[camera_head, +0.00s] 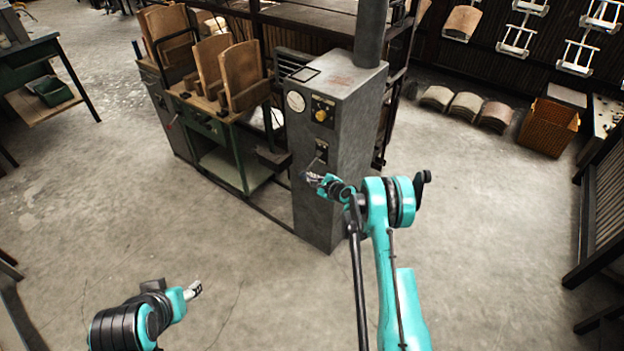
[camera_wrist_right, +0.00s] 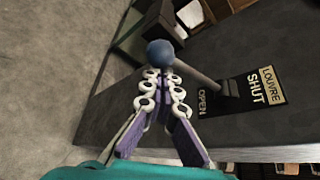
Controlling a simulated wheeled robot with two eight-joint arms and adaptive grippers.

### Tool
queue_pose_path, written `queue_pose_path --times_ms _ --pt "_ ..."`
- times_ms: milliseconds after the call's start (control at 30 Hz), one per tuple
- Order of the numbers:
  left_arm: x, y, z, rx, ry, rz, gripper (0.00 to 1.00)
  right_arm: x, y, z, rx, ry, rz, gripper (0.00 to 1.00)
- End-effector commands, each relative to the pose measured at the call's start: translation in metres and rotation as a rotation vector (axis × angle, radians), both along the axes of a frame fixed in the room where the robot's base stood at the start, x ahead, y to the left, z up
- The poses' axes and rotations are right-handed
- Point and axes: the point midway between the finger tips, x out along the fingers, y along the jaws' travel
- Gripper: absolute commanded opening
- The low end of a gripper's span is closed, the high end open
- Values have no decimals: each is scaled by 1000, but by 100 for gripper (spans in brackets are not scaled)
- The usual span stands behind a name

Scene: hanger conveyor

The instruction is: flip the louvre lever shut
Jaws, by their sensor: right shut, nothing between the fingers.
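The louvre lever has a blue ball knob (camera_wrist_right: 160,52) on a grey shaft (camera_wrist_right: 198,76). It sticks out from a black plate (camera_wrist_right: 268,88) marked LOUVRE, SHUT and OPEN. In the right wrist view the shaft runs from the slot towards the picture's left, past the OPEN side; its exact tilt is hard to tell. My right gripper (camera_wrist_right: 160,80) is shut and empty, its fingertips right at the knob; I cannot tell if they touch. In the head view my right gripper (camera_head: 311,179) is at the cabinet's front, below the plate (camera_head: 321,151). My left gripper (camera_head: 193,290) is low at left, away from the cabinet.
The grey cabinet (camera_head: 345,110) carries a gauge (camera_head: 296,101) and a yellow knob (camera_head: 320,115). A green-framed stand with curved wooden pieces (camera_head: 241,72) is to its left. A wicker box (camera_head: 548,127) stands far right. The floor in front is clear.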

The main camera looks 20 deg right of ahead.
Motion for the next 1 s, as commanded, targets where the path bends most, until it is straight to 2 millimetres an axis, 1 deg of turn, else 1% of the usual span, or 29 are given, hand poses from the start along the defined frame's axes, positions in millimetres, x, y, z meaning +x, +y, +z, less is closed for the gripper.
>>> queue_pose_path --times_ms 33,200,367,500,733,1000 --pt "0 0 3 0 0 0 51 -1 1 7 33 27 1 0" --pt "0 0 7 0 0 0 51 -3 4 22 162 127 1 0" --pt "0 0 10 0 0 0 51 -3 5 37 164 127 1 0" --pt "0 0 13 0 0 0 51 -2 3 48 265 205 0 0" --pt "0 0 17 0 0 0 51 0 0 62 385 299 0 0" --pt "0 0 18 0 0 0 51 2 -2 71 463 360 1 0"
